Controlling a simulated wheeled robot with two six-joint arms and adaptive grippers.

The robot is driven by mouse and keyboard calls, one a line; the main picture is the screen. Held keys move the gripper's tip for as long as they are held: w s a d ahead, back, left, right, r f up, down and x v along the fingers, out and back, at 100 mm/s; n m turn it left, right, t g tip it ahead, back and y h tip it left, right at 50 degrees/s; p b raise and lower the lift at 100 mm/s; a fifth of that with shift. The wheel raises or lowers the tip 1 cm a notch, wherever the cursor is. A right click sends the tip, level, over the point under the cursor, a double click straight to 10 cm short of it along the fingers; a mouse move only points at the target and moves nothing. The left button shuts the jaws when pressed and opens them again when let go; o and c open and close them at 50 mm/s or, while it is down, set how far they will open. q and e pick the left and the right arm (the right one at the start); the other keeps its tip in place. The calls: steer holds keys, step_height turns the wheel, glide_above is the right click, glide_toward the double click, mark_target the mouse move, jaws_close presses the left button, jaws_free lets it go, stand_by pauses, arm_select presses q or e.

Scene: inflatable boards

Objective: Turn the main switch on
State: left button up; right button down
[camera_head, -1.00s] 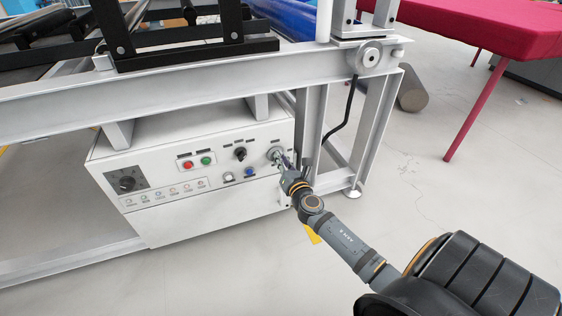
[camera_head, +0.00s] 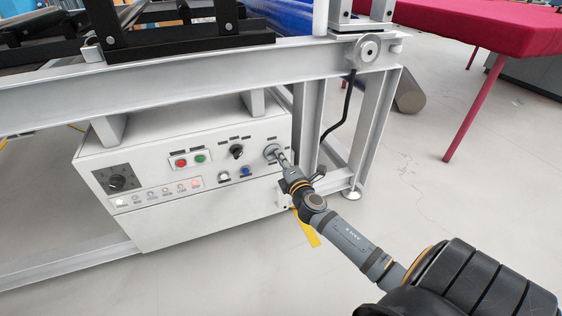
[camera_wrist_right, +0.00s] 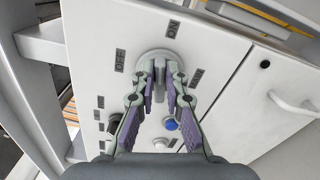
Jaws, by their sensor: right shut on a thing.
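The control box (camera_head: 190,215) is white and sits under the machine frame. At the right end of its panel is a round grey switch (camera_head: 271,151). In the right wrist view, this switch (camera_wrist_right: 151,57) has OFF, ON and a third label around it. My right gripper (camera_head: 280,158) reaches it from the lower right. My left gripper is not in view.
A frame leg (camera_head: 374,130) stands right of the box.

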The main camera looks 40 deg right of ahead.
steer(key=shift+f+m+b, duration=0.25)
steer(key=shift+m+b, duration=0.2)
steer(key=shift+m, duration=1.15)
steer(key=c, duration=1.4)
jaws_free()
steer(key=v, duration=1.2)
steer(key=shift+r, duration=0.1)
